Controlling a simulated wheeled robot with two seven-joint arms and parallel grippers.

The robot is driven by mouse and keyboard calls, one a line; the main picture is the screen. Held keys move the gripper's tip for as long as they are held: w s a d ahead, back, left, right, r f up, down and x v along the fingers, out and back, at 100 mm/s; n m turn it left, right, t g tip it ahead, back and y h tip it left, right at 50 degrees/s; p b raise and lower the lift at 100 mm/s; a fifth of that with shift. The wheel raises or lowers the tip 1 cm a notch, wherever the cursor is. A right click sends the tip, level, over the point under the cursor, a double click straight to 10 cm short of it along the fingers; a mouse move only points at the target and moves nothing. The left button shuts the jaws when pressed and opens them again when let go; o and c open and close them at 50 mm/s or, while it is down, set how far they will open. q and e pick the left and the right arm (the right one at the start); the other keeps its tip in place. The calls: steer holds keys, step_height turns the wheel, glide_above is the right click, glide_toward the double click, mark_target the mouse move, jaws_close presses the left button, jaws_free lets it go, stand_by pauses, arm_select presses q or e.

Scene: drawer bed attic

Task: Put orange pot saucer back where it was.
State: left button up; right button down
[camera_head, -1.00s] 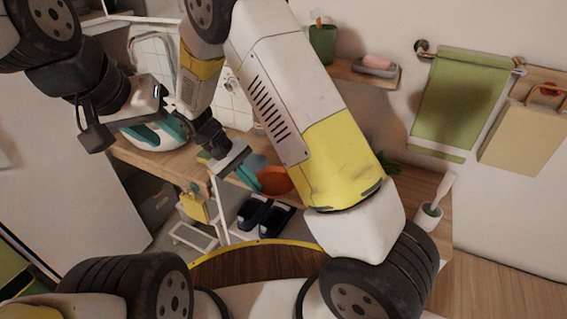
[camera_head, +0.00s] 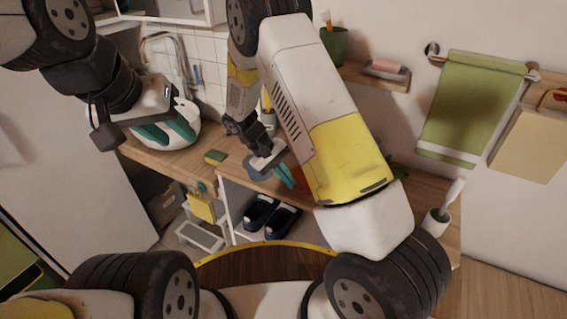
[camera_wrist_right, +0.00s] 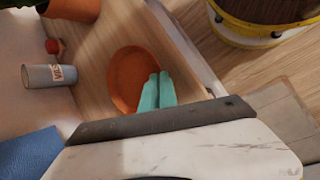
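The orange pot saucer (camera_wrist_right: 124,78) appears as a round shallow dish over the wooden counter in the right wrist view. In the head view only a small part of it (camera_head: 300,177) shows beside my right arm, which hides the rest. My right gripper (camera_head: 290,178) has its teal fingers close together. In the right wrist view those fingers (camera_wrist_right: 156,84) lie across the saucer's rim and seem to pinch it; the contact is partly hidden.
A terracotta pot (camera_wrist_right: 75,8), a grey cup (camera_wrist_right: 50,76) and a small red item (camera_wrist_right: 53,46) stand near the saucer. A blue item (camera_wrist_right: 28,155) is at lower left. A green-yellow sponge (camera_head: 215,157) lies on the counter. Dark slippers (camera_head: 272,216) sit on the shelf below.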

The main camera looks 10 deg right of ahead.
steer(key=c, duration=2)
jaws_free()
steer(key=shift+f, duration=0.1)
steer(key=shift+c, duration=0.2)
steer(key=o, duration=0.4)
steer(key=v, duration=1.1)
steer(key=s+d+r+m+y, duration=0.1)
steer(key=s+d+r+y, duration=0.25)
steer(key=r, duration=0.65)
steer(key=s+d+r+m+t+y, duration=0.2)
steer(key=s+d+r+t, duration=0.2)
steer(key=s+r, duration=0.2)
steer(key=s+d+r+m+t+y, duration=0.2)
steer(key=s+r, duration=0.4)
steer(key=s, duration=0.5)
steer(key=shift+s+d+r+t+y, duration=0.2)
steer(key=shift+d+t+y, duration=0.35)
steer(key=shift+d+t, duration=0.5)
